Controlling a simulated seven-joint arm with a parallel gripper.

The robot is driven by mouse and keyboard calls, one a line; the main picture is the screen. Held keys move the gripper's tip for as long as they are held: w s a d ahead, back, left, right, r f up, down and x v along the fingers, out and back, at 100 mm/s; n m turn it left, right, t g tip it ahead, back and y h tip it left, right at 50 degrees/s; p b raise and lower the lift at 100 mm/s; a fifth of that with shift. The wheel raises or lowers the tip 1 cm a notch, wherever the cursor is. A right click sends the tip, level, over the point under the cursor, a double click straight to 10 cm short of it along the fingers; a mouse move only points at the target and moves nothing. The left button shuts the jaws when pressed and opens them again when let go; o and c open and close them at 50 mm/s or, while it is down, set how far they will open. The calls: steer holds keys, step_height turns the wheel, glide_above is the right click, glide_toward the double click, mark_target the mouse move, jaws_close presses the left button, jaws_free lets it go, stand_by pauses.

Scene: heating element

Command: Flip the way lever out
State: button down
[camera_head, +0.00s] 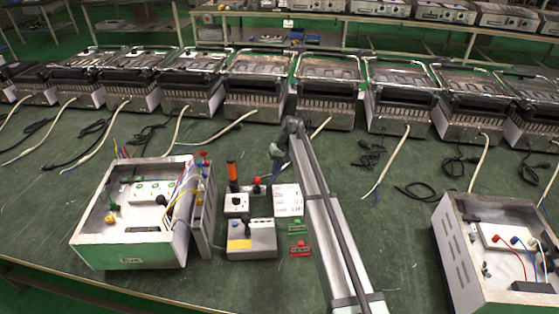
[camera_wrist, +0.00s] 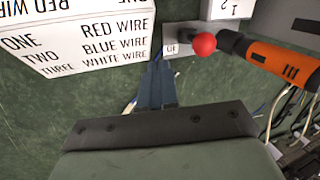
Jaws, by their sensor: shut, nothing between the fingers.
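The lever has a red ball knob (camera_head: 257,180), which shows close up in the wrist view (camera_wrist: 204,44). It stands on a small grey plate (camera_wrist: 174,31) with partly hidden lettering. My gripper (camera_head: 276,170) is above the bench beside the lever, slightly right of it in the head view. In the wrist view its fingers (camera_wrist: 157,85) are together and empty, pointing toward the plate, left of and below the knob. I cannot tell whether the fingertips touch the plate. The lever's shaft is mostly hidden behind the knob.
An orange and black cylinder (camera_head: 232,172) stands just left of the knob. A white wire-label block (camera_head: 287,200) lies near the lever. A grey control box (camera_head: 251,238) and red and green pieces (camera_head: 299,248) are in front. An open metal housing (camera_head: 130,250) stands left.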

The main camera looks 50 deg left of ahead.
steer(key=shift+s+a+f, duration=0.25)
steer(key=shift+s+f, duration=0.05)
steer(key=shift+s, duration=0.4)
steer(key=shift+s+a+f, duration=0.25)
steer(key=shift+s+f, duration=0.05)
steer(key=shift+s, duration=0.35)
steer(key=shift+s+a+f, duration=0.25)
steer(key=shift+s+f, duration=0.05)
steer(key=shift+s, duration=0.4)
steer(key=shift+s+a+r+t+h, duration=0.2)
steer(key=shift+s+a+t, duration=0.15)
steer(key=shift+s, duration=0.2)
steer(key=shift+s+a+r+t+h, duration=0.25)
steer(key=shift+s+t, duration=0.1)
steer(key=shift+s, duration=0.15)
steer(key=w+d+r, duration=0.1)
steer(key=w+r, duration=0.3)
steer(key=r, duration=0.7)
steer(key=shift+w+r, duration=0.15)
steer(key=shift+w, duration=0.2)
